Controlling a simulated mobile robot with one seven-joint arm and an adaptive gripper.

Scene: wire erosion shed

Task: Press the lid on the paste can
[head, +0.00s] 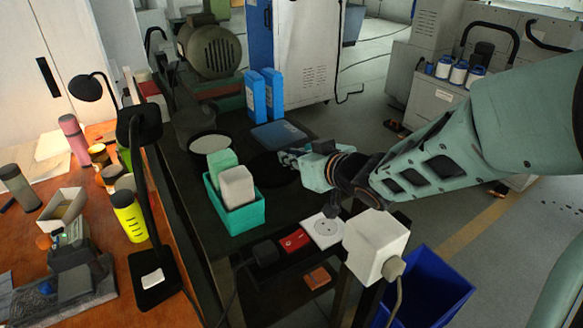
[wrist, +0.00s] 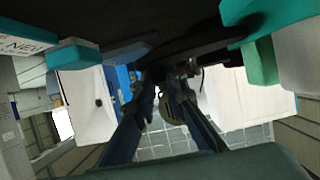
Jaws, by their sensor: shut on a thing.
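A dark round lid (head: 264,166) shows at the tip of my gripper (head: 286,160) in the head view. My gripper is shut on its edge, and its fingertips partly hide it. In the wrist view the lid (wrist: 196,44) is a dark, flat shape beyond my gripper (wrist: 168,84). The paste can (head: 211,144) seems to be the round dark-rimmed thing with a pale grey top, on the dark bench to the left of the lid. The lid is apart from it in the picture. I cannot tell the lid's height above the bench.
A teal box (head: 237,216) with a green and a white block stands in front of the can. Two blue bottles (head: 264,96) and a blue-grey tray (head: 280,135) are behind. A white box (head: 376,247) stands at the front right. A desk lamp (head: 140,125) rises at the left.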

